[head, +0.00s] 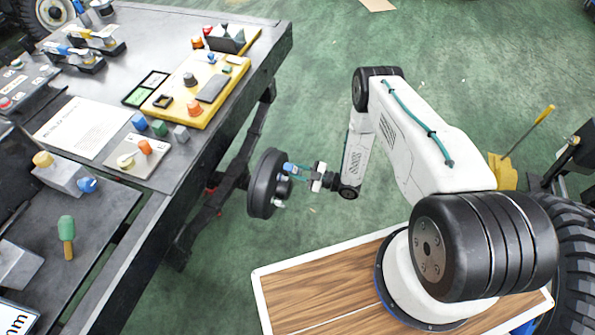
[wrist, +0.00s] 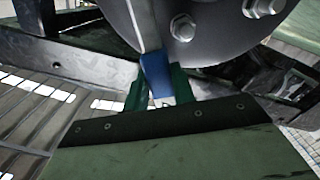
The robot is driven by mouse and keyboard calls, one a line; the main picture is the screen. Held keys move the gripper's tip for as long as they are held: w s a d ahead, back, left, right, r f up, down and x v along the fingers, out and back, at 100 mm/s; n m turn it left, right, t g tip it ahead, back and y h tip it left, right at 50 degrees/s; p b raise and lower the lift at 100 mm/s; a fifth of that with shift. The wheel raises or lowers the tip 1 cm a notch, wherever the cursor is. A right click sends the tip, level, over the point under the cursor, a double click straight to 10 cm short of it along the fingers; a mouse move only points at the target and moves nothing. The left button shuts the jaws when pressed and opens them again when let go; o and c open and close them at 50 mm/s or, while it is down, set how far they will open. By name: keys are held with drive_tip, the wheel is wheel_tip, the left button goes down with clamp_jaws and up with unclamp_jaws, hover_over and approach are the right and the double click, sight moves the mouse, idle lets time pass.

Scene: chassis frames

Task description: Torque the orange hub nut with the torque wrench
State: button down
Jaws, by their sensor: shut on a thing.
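A dark round wheel hub (head: 262,184) stands beside the bench in the head view. In the wrist view its grey metal face (wrist: 215,45) fills the top, with silver nuts on it; I cannot make out an orange nut. My gripper (head: 302,171) is just right of the hub. In the wrist view its green fingers (wrist: 156,92) are shut on the blue grip of what looks like the torque wrench (wrist: 155,70). The wrench's grey shaft runs up towards the hub face. Its far end is out of view, so I cannot tell whether it touches a nut.
A dark workbench (head: 265,50) at left carries a yellow panel (head: 215,110), a white sheet (head: 85,127) and coloured knobs. A green-handled tool (head: 66,235) lies at lower left. A large tyre (head: 574,240) is at right. The green floor (head: 315,80) behind the arm is mostly clear.

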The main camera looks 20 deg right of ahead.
drive_tip(key=shift+x, duration=0.95)
idle(1.6)
drive_tip(key=shift+w, duration=0.1)
drive_tip(key=shift+w+d+r+m, duration=0.3)
drive_tip(key=shift+w+d+m, duration=0.15)
drive_tip(key=shift+m, duration=0.25)
drive_tip(key=shift+w+d+r+m, duration=0.35)
drive_tip(key=shift+w+m, duration=0.25)
drive_tip(key=shift+m, duration=0.1)
drive_tip(key=shift+w+d+m, duration=0.4)
drive_tip(key=shift+w+m, duration=0.2)
drive_tip(key=shift+s, duration=0.1)
drive_tip(key=shift+s+a+f+n, duration=0.15)
drive_tip(key=shift+s+a+n, duration=0.2)
drive_tip(key=shift+s+n, duration=0.15)
drive_tip(key=shift+s+a+f+n, duration=0.15)
drive_tip(key=shift+s+a+n, duration=0.25)
drive_tip(key=shift+n, duration=0.2)
